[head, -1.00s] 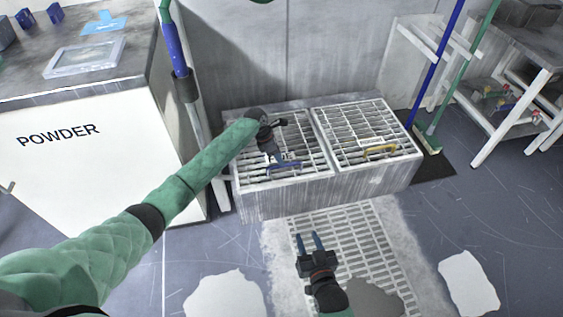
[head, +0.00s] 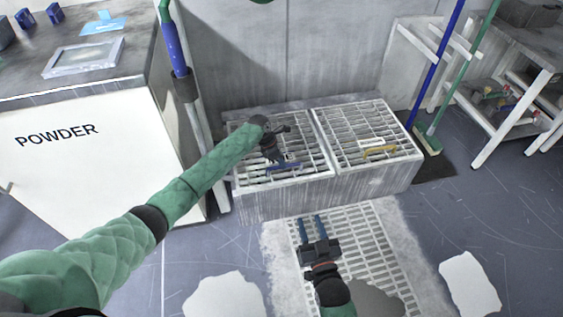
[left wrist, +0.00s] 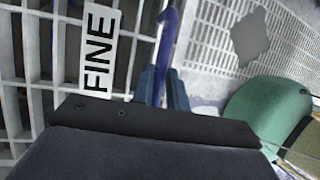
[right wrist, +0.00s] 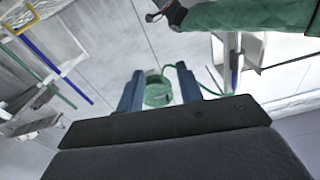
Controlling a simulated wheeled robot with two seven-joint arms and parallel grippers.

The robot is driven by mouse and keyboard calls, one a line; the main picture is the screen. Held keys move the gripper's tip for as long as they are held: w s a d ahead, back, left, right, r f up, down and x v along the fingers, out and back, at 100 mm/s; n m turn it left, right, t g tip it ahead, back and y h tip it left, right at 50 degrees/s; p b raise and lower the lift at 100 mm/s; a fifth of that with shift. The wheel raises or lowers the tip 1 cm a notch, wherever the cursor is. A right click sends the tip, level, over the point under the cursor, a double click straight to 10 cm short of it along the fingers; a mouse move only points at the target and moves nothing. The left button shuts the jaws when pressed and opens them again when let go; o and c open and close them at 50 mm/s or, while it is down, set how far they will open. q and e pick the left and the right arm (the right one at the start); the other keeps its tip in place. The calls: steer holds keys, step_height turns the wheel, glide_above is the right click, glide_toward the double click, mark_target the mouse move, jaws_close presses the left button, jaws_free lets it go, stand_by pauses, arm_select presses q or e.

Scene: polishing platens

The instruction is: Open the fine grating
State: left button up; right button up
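The fine grating (head: 250,176) is the left of two barred gratings on the concrete box and lies flat in its frame. Its white FINE label (left wrist: 99,45) and blue handle (left wrist: 168,30) show in the left wrist view; the handle also shows at the grating's front in the head view (head: 288,166). My left gripper (head: 276,163) is down at the handle. In the left wrist view its fingers (left wrist: 163,88) are close together with the handle between them. My right gripper (head: 310,220) is open and empty over the floor grate; its spread fingers (right wrist: 158,92) show in the right wrist view.
A second grating (head: 345,152) with a yellow handle (head: 380,152) lies to the right. The POWDER cabinet (head: 90,160) stands at left. Blue and green poles (head: 432,75) lean at right. A floor grate (head: 370,240) lies in front, with pale patches beside it.

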arm_select(q)
jaws_close()
